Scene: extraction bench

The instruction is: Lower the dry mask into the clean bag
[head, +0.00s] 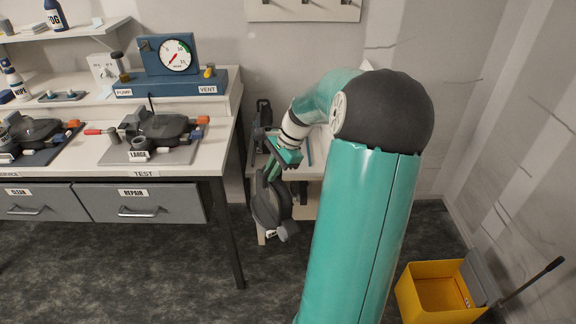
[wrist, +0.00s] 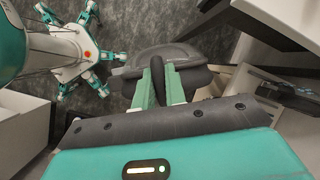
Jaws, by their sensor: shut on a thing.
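A dark grey mask (head: 268,206) hangs below my gripper (head: 274,172) beside a low pale stand (head: 311,187), clear of the floor. In the wrist view the mask (wrist: 184,55) lies past my gripper (wrist: 160,82), whose two green fingers are closed on a dark upright part of it. I cannot make out a clean bag in either view. My arm hides part of the stand and what is behind it in the head view.
A bench (head: 222,145) at left carries two masks on plates, one plate labelled LARGE (head: 140,155), and a pump unit with a gauge (head: 174,55). Drawers include one labelled REPAIR (head: 135,203). A yellow bin (head: 436,290) stands on the floor at right. The floor in front is clear.

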